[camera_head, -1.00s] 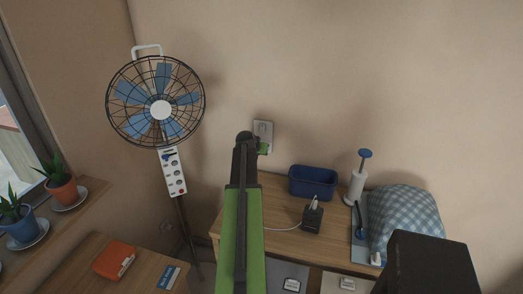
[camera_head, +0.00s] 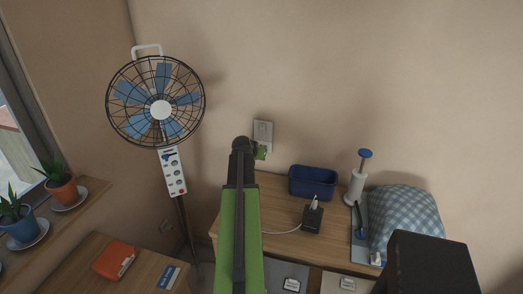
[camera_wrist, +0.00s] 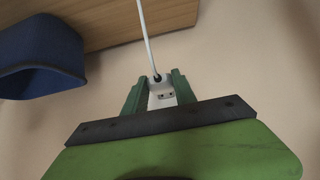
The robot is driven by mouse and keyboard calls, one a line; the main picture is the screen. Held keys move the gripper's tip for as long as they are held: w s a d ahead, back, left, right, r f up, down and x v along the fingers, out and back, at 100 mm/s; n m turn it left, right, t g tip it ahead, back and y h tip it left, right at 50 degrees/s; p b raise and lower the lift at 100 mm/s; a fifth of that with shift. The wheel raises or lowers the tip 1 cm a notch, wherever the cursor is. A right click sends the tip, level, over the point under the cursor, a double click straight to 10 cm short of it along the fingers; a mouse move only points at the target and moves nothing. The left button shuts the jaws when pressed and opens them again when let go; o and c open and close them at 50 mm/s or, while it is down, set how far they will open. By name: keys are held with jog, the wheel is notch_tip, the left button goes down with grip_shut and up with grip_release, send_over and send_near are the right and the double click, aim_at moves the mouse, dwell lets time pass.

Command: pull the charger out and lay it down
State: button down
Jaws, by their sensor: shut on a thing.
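In the head view my gripper (camera_head: 259,151) is just below the wall outlet plate (camera_head: 263,131); the arm hides the charger there. I cannot tell whether its prongs are clear of the outlet. A wooden desk (camera_head: 281,187) stands below.
The desk's left part is mostly clear.

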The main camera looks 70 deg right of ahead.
jog(key=w+a+f+b, duration=0.3)
jog(key=a+f+b, duration=0.1)
jog(key=a, duration=0.4)
jog(key=shift+f+b, duration=0.35)
jog(key=shift+f, duration=0.05)
notch_tip(320, 180, down, 8)
jog(key=b, duration=0.7)
jog(key=shift+r+b, duration=0.15)
jog(key=shift+b, duration=0.2)
jog(key=shift+r, duration=0.1)
jog(key=c, duration=0.9)
grip_release()
